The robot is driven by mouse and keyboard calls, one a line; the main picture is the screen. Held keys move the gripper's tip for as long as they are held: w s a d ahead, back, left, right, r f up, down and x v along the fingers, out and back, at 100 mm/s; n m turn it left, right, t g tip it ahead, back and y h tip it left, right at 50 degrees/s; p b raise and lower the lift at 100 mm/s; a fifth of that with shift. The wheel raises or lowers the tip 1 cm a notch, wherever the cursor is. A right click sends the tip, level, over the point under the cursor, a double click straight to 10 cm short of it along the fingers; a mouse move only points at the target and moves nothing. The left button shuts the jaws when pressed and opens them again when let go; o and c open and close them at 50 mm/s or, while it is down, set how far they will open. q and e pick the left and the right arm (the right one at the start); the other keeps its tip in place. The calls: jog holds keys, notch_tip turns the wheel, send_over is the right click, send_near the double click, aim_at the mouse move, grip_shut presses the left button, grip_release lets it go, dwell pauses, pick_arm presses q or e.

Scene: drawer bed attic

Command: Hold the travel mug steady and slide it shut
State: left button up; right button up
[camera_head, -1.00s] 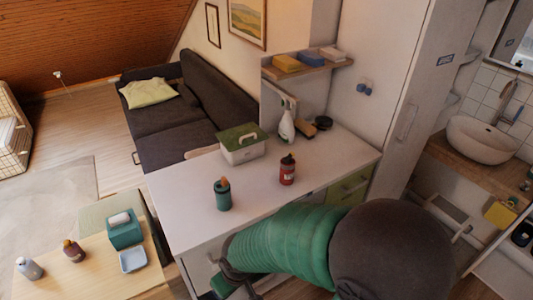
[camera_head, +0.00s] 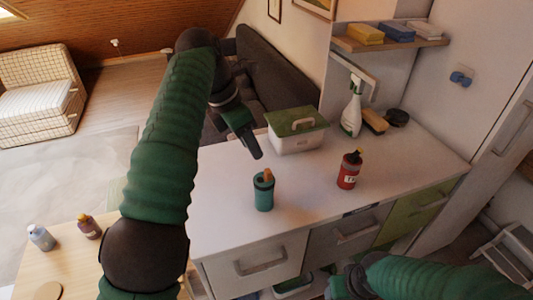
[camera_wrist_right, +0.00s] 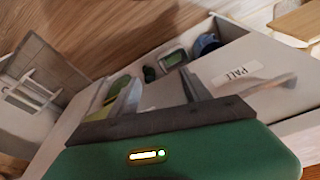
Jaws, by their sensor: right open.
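The teal travel mug (camera_head: 264,194) stands upright on the white counter near its front edge, with an orange-brown piece at its top. My left gripper (camera_head: 254,148) hangs just behind and above the mug, pointing down, apart from it. Its fingers overlap, so its opening is unclear. In the right wrist view my right gripper (camera_wrist_right: 160,94) is open and empty, fingers spread before a pale drawer panel with a label (camera_wrist_right: 237,75). Small items lie beyond the fingers.
Drawers (camera_head: 260,262) line the counter front. A low wooden table (camera_head: 55,268) with two bottles stands at left.

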aim_at(265, 193)
jog(key=shift+o, duration=1.2)
jog(key=shift+d, duration=0.3)
jog(key=shift+o, duration=0.7)
jog(key=shift+s+d+f, duration=0.15)
jog(key=shift+d+f, duration=0.05)
jog(key=shift+f, duration=0.1)
jog(key=w+a+f+m+g+y, duration=0.1)
jog(key=w+a+m+g+y, duration=0.1)
jog(key=a+m+g+y, duration=0.3)
jog(key=w+a+f+m+g+y, duration=0.2)
jog(key=a+m+y, duration=0.1)
jog(key=a, duration=0.5)
jog(key=w+d+r+m+t+y, duration=0.2)
jog(key=w+d+r+m+y, duration=0.1)
jog(key=w, duration=0.3)
jog(key=w+d+r+m+t+y, duration=0.2)
jog(key=w+d+r+m+y, duration=0.1)
jog(key=w+r+m, duration=0.1)
jog(key=w+d+r+m+t+y, duration=0.2)
jog(key=w+r, duration=0.4)
jog(key=w, duration=0.3)
jog(key=shift+d+m+y, duration=0.75)
jog(key=shift+m+y, duration=0.25)
jog(key=shift+m, duration=0.1)
jog(key=shift+t, duration=0.3)
jog(key=a, duration=0.5)
jog(key=w+a, duration=0.1)
jog(key=a, duration=1)
jog(key=shift+w+a, duration=0.2)
jog(key=shift+w, duration=0.2)
